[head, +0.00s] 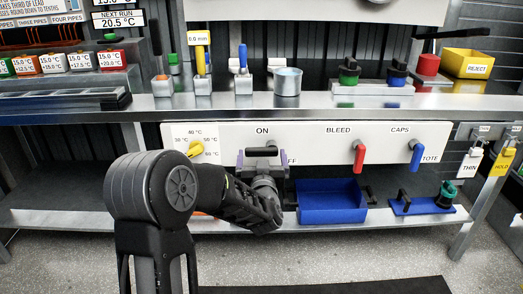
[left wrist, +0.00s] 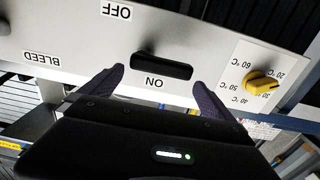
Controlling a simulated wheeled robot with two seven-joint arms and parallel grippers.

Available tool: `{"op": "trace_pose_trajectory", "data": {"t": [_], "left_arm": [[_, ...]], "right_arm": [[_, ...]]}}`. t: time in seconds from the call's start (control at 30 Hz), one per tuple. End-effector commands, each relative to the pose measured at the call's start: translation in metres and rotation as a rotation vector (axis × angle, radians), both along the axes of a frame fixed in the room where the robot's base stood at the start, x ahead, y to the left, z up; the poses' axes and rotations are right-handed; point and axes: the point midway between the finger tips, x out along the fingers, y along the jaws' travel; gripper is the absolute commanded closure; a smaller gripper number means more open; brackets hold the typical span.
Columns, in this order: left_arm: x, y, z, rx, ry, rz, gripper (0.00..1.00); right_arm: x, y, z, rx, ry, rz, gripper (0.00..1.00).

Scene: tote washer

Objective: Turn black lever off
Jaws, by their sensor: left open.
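The black lever (head: 262,150) is on the white panel, its dark handle lying across just under the ON label in the head view. In the left wrist view the lever (left wrist: 163,68) lies beside the upside-down ON label, away from the OFF label. My left gripper (head: 263,160) is open in front of the panel, with one finger toward each end of the handle. In the left wrist view my left gripper (left wrist: 158,78) shows its two fingers spread wider than the handle. Whether they touch it I cannot tell. My right gripper is out of view.
The panel (head: 313,140) also has a yellow temperature knob (head: 196,149), a red BLEED lever (head: 359,156) and a blue CAPS lever (head: 416,156). A blue bin (head: 331,203) stands on the lower shelf, right of my gripper. The steel shelf edge (head: 330,110) runs above the panel.

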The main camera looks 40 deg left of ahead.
Motion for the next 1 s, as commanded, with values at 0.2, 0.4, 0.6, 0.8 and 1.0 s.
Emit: {"op": "trace_pose_trajectory", "data": {"t": [0.2,0.4,0.6,0.8,1.0], "left_arm": [[0.026,0.020,-0.001,0.000,0.000,0.001,0.00],[0.036,0.028,-0.001,-0.001,0.001,0.000,0.00],[0.036,0.027,0.000,-0.001,0.001,0.000,0.00],[0.036,0.027,0.000,-0.001,0.001,0.000,0.15],[0.036,0.027,0.000,0.000,0.000,0.000,0.31]], "right_arm": [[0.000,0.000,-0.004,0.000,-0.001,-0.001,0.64],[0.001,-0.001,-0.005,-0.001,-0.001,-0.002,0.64],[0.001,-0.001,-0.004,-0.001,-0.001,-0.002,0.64],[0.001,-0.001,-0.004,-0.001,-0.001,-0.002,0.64],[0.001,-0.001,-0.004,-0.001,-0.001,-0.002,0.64]]}}
